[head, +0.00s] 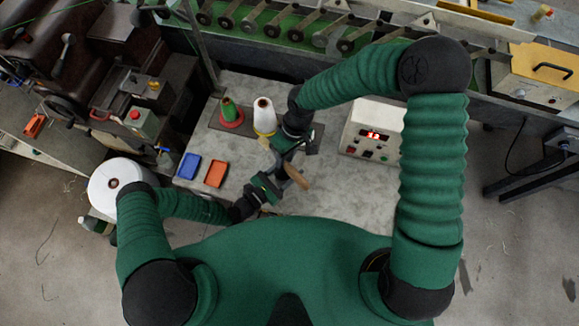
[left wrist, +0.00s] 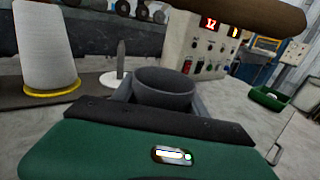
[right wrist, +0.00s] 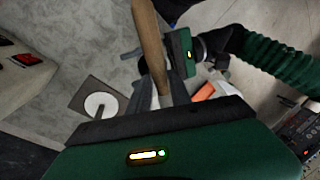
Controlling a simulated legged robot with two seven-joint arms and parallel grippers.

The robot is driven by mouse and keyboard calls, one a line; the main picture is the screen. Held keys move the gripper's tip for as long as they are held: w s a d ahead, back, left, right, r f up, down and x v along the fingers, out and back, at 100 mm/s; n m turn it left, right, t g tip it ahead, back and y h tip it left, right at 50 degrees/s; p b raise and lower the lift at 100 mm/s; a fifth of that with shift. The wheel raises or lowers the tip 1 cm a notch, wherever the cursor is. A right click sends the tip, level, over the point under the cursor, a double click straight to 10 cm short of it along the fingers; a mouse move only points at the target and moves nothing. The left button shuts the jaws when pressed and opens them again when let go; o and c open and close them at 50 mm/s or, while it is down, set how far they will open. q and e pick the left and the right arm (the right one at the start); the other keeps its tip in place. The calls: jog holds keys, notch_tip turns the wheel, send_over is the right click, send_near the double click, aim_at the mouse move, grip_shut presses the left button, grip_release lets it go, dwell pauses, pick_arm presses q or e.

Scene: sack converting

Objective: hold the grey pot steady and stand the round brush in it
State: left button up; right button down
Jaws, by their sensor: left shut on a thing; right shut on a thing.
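The grey pot (left wrist: 165,88) stands upright between the fingers of my left gripper (left wrist: 165,100), which is shut on it; its open rim shows in the left wrist view. In the head view my left gripper (head: 272,184) hides most of the pot. My right gripper (head: 288,150) is shut on the round brush, whose wooden handle (right wrist: 150,45) rises between its fingers in the right wrist view. The handle also shows in the head view (head: 297,178) and, blurred, above and right of the pot in the left wrist view (left wrist: 240,14). I cannot make out the bristles.
A white cone (head: 264,115) and a green cone (head: 231,112) stand on a dark board behind. A blue tray (head: 188,166) and an orange tray (head: 215,174) lie left. A control box (head: 372,130) stands right. The table (head: 330,200) is bare in front of the box.

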aim_at(287, 159)
jog(key=shift+f, duration=1.8)
jog(key=c, duration=1.1)
grip_release()
jog(key=v, duration=1.2)
